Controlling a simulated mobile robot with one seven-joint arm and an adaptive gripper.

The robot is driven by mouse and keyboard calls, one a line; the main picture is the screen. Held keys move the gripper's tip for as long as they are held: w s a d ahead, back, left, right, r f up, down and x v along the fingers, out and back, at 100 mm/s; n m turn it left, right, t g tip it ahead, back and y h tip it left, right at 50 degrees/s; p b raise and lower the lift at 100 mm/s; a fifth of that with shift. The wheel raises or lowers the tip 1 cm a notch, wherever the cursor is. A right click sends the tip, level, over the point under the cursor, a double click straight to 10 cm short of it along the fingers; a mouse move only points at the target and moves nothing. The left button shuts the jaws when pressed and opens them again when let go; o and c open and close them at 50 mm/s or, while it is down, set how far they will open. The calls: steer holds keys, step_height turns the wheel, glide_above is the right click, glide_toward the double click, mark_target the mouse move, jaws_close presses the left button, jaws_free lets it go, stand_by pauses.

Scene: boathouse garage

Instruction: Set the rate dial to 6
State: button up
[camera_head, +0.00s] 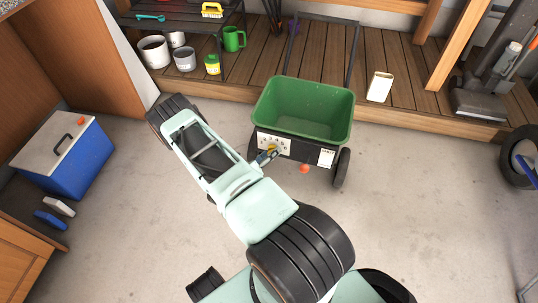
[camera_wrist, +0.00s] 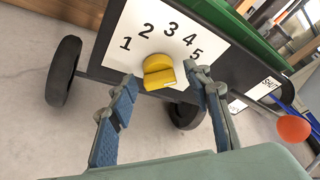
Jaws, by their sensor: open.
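The rate dial is a yellow knob (camera_wrist: 158,72) on a white number plate (camera_wrist: 128,22) on the front of the green spreader (camera_head: 303,106). The plate shows 1 to 5 in an arc above the dial; a 6 is not visible, and my right finger covers the area beyond 5. The dial's raised grip runs roughly sideways in the wrist view; I cannot tell which number it points to. My gripper (camera_wrist: 161,84) is open, with one blue-padded finger to each side of the dial's lower part. Contact is not clear. In the head view my gripper (camera_head: 266,157) is at the plate.
An orange ball knob (camera_wrist: 294,128) and a label reading SHUT (camera_wrist: 270,84) are right of the dial. Spreader wheels (camera_head: 341,168) stand on the concrete floor. A wooden platform (camera_head: 380,110) is behind. A blue cooler (camera_head: 68,165) stands at left.

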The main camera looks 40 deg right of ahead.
steer(key=c, duration=1.2)
steer(key=shift+o, duration=0.2)
steer(key=shift+r, duration=0.1)
steer(key=shift+s+m+t+y+p, duration=0.1)
steer(key=shift+m+t+y+p, duration=0.85)
steer(key=shift+m+p, duration=1.35)
steer(key=o, duration=1.2)
steer(key=shift+c, duration=0.2)
